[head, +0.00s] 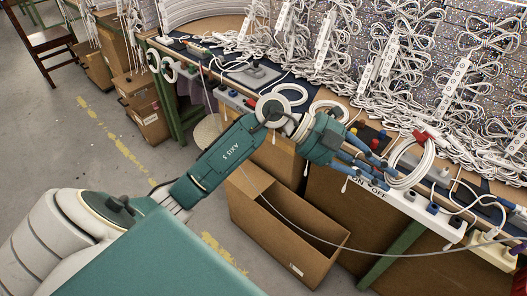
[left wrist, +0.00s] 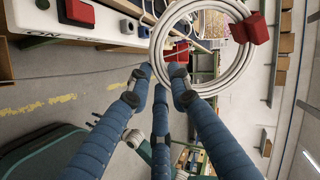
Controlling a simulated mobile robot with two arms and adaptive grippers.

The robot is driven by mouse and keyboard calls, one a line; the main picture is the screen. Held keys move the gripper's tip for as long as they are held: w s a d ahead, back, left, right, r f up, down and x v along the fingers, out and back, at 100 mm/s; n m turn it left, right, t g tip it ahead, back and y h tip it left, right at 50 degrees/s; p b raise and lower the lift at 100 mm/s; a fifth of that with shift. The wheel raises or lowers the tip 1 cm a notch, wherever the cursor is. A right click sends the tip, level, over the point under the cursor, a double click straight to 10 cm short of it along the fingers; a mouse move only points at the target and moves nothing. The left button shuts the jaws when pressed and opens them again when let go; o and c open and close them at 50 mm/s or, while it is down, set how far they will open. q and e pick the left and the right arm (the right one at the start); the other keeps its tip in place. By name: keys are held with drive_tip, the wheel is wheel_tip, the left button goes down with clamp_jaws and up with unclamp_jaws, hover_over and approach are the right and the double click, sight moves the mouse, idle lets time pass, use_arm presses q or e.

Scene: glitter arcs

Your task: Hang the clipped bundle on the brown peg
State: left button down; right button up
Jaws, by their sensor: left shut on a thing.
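The clipped bundle is a round coil of white cable (head: 397,178) with a red clip (head: 421,138) at its top. In the left wrist view the coil (left wrist: 245,72) is large, with a red clip (left wrist: 249,28) on its upper right. My left gripper (head: 376,172) is shut on the bundle's left side, at the front edge of the bench. Its blue fingers (left wrist: 160,76) meet the coil's near side in the left wrist view; the exact contact is partly hidden. I cannot single out the brown peg in either view. My right gripper is not in view.
The bench is crowded with white power strips and tangled cables (head: 335,75). A white strip marked ON OFF (head: 405,203) runs along the bench front below the gripper. Other white coils (head: 285,95) are along the front edge. An open cardboard box (head: 285,240) stands on the floor below.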

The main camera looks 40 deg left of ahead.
use_arm(q)
drive_tip(key=s+a+f+n+t+y+b, duration=0.1)
drive_tip(key=a+f+n+t+y+b, duration=0.1)
drive_tip(key=a+f+n+t+y, duration=0.45)
drive_tip(key=a+f+n+t+y+b, duration=0.1)
drive_tip(key=a+f+n+t+b, duration=0.15)
drive_tip(key=a+f, duration=0.8)
drive_tip(key=s+a+f+n+t+y+b, duration=0.1)
drive_tip(key=a+f+n+t+y+b, duration=0.3)
drive_tip(key=a, duration=0.9)
drive_tip(key=w+f+b, duration=0.2)
drive_tip(key=w, duration=1)
drive_tip(key=shift+w+d+f+t+b, duration=0.15)
drive_tip(key=shift+w+d+t+b, duration=0.05)
drive_tip(key=shift+d+t+b, duration=0.2)
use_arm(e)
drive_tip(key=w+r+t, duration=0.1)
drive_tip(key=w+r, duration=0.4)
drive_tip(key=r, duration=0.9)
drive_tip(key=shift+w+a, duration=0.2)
